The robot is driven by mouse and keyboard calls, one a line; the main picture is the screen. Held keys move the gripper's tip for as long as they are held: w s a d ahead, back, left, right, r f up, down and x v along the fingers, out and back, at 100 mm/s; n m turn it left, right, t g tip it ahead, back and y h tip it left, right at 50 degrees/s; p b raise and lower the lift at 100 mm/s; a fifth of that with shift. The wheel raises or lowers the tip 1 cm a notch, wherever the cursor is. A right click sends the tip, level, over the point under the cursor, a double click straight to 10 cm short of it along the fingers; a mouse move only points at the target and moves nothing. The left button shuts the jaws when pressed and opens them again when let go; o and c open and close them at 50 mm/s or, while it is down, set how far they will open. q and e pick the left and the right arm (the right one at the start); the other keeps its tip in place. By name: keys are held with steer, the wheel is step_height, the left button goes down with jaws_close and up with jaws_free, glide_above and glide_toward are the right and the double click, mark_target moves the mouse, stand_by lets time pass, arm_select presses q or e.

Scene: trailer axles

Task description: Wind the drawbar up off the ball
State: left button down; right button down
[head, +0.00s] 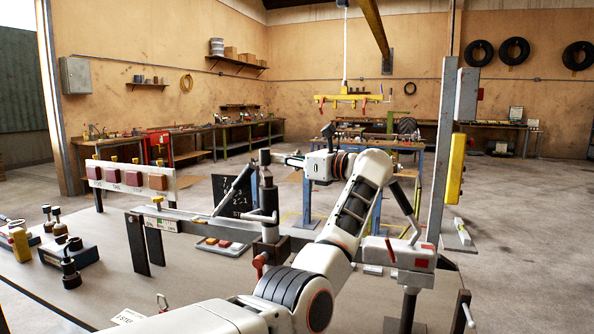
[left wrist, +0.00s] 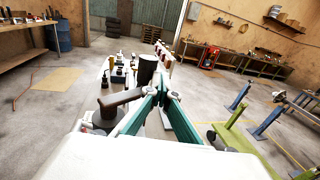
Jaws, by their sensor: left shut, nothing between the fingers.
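The grey drawbar (head: 190,217) runs across the work area in the head view. A dark upright jack post (head: 268,205) stands at its right part, with a dark cylinder on top and a light rod low beside it. My left gripper (head: 284,158) is to the right of the jack's top, pointing left. In the left wrist view its teal fingers (left wrist: 164,94) are together and empty. Just left of them are a dark upright tube (left wrist: 147,70) and a brown handle (left wrist: 121,100); I cannot tell whether they touch. I cannot make out the ball. My right gripper is out of view.
A board with dark red blocks (head: 130,178) stands at the left. Black knobbed fittings (head: 68,262) stand on the grey top below it. A tall grey post with a yellow box (head: 455,168) rises at the right.

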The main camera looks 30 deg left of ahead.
mark_target(268, 159)
arm_select(q)
steer(key=shift+s+a+n+g+b, duration=0.1)
steer(key=shift+a+n+g+b, duration=0.15)
steer(key=shift+g, duration=0.2)
steer(key=shift+a+n+g+b, duration=0.1)
steer(key=shift+n+g+b, duration=0.1)
steer(key=shift+n+g, duration=0.2)
steer(key=shift+s+a+f+b, duration=0.15)
steer(key=shift+a+b, duration=0.15)
steer(key=shift+b, duration=0.15)
steer(key=shift+s+a+b, duration=0.2)
steer(key=shift+a+b, duration=0.25)
steer(key=shift+b, duration=0.15)
steer(key=shift+s+a, duration=0.1)
steer(key=shift+s+a, duration=0.1)
steer(key=shift+a, duration=0.05)
steer(key=shift+b, duration=0.3)
stand_by(0.9)
